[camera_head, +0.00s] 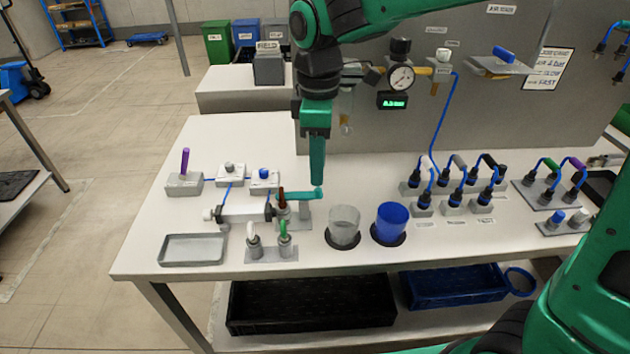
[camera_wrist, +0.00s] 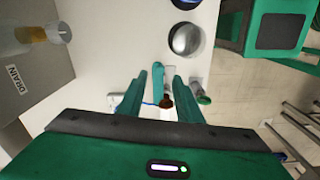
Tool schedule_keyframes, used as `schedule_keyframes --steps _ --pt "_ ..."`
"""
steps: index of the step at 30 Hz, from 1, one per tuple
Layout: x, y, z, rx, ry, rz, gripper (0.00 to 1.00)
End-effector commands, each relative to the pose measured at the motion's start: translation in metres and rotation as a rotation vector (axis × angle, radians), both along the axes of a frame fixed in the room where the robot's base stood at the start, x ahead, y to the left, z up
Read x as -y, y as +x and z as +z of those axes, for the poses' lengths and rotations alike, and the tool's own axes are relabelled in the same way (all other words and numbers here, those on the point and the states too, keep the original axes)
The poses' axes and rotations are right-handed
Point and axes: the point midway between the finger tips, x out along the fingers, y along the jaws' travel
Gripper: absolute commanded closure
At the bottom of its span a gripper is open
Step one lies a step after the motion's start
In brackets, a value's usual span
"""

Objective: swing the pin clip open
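A pneumatic cylinder (camera_head: 245,213) lies on the white bench. At its right end stands a brown upright piece (camera_head: 281,197), and a teal bar (camera_head: 300,195) runs right from it; I cannot tell for sure which is the pin clip. My gripper (camera_head: 318,186) points down at the bar's right end. In the wrist view my gripper (camera_wrist: 163,90) is open, with the teal bar (camera_wrist: 158,76) and the brown piece (camera_wrist: 166,103) showing between and below its fingers. Whether a finger touches the bar is not clear.
White- and green-topped fittings (camera_head: 270,247) stand in front, a grey tray (camera_head: 193,249) at left. A gauge panel (camera_head: 470,110) rises behind.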

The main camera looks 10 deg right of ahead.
Motion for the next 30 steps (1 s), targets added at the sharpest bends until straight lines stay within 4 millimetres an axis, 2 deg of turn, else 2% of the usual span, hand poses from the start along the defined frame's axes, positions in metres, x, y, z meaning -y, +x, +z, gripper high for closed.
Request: schedule_keyframes --steps 3,9,15,22,26,29,30 --pt "0.001 -0.001 -0.021 -0.004 -0.002 -0.001 0.68" --pt "0.001 0.0 -0.044 -0.001 -0.001 -0.003 0.68" --pt "0.001 0.0 -0.052 0.0 -0.001 -0.004 0.68" --pt "0.001 0.0 -0.052 0.0 0.0 -0.004 0.68" --pt "0.001 0.0 -0.052 0.001 0.0 -0.004 0.99" --pt "0.001 0.001 -0.052 0.001 0.0 -0.004 1.0" --pt "-0.005 0.001 -0.052 0.001 0.001 -0.002 1.0"
